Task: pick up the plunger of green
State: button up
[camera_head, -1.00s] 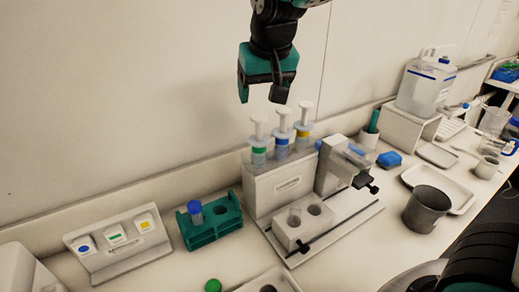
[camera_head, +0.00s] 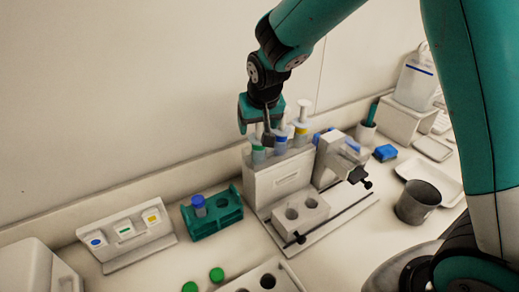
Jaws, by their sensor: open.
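The green plunger (camera_head: 258,154) stands upright in the white holder (camera_head: 277,184), at the left end of a row of three. Its top is partly hidden by my gripper (camera_head: 255,134). The blue plunger (camera_head: 281,139) stands beside it, and the yellow plunger (camera_head: 302,125) is at the right end. My gripper points down with open fingers around the upper part of the green plunger. I cannot tell whether the fingers touch it.
A teal rack (camera_head: 215,218) with a blue-capped tube and a panel with colored labels (camera_head: 125,236) stand to the left. A clamp device (camera_head: 340,162) is just right of the holder. A grey cup (camera_head: 417,203) stands further right. Green caps (camera_head: 217,274) lie in front.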

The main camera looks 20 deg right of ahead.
jog(key=c, duration=1.3)
jog(key=shift+o, duration=0.2)
jog(key=shift+r, duration=0.1)
